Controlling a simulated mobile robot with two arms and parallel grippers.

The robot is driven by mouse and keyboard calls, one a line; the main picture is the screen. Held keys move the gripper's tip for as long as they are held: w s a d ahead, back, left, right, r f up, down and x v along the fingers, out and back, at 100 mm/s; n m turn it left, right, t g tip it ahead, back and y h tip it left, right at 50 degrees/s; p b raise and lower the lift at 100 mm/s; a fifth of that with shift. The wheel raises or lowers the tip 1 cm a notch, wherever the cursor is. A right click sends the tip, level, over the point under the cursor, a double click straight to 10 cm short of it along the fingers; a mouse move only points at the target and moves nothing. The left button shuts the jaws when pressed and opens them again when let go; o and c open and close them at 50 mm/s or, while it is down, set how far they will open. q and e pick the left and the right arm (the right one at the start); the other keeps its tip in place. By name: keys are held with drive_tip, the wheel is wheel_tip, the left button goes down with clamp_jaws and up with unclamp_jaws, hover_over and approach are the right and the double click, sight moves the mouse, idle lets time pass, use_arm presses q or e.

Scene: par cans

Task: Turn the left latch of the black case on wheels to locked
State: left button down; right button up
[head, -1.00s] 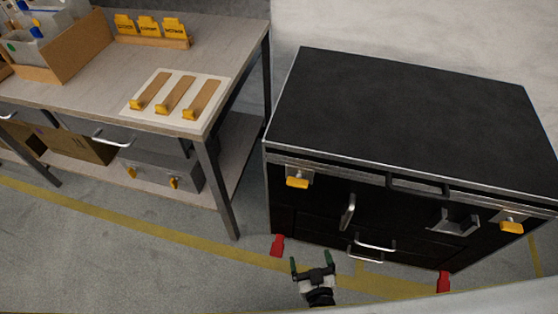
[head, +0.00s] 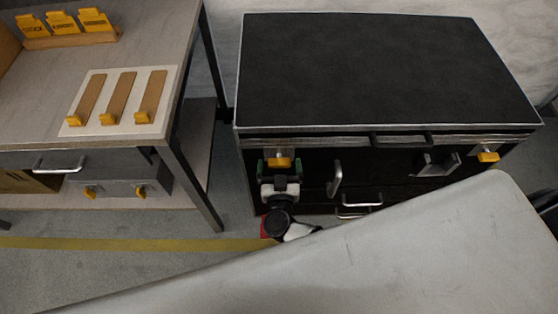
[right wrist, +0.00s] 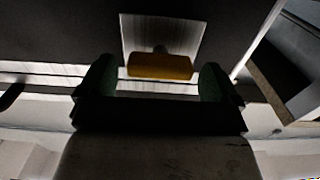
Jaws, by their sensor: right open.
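The black case (head: 370,70) stands against the wall, with a closed lid and a metal-edged front. Its left latch (head: 281,162) is a yellow handle on a metal plate, lying horizontal. The right latch (head: 487,157) is a similar yellow handle at the far end. My right gripper (head: 278,164) is open at the left latch, a finger on each side of it. In the right wrist view the yellow handle (right wrist: 160,66) lies between the green fingertips of the gripper (right wrist: 157,82); I cannot tell whether they touch it. My left gripper is not in view.
A workbench (head: 145,50) stands left of the case, holding a white board (head: 75,128) with yellow-ended wooden strips and several yellow cards. Metal handles (head: 334,180) stick out from the case front. A large pale surface fills the lower right.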

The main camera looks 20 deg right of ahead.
drive_tip(key=shift+x, duration=0.8)
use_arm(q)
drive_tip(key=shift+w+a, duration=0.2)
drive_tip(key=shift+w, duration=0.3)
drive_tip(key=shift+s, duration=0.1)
use_arm(e)
drive_tip(key=shift+c, duration=0.7)
drive_tip(key=c, duration=0.8)
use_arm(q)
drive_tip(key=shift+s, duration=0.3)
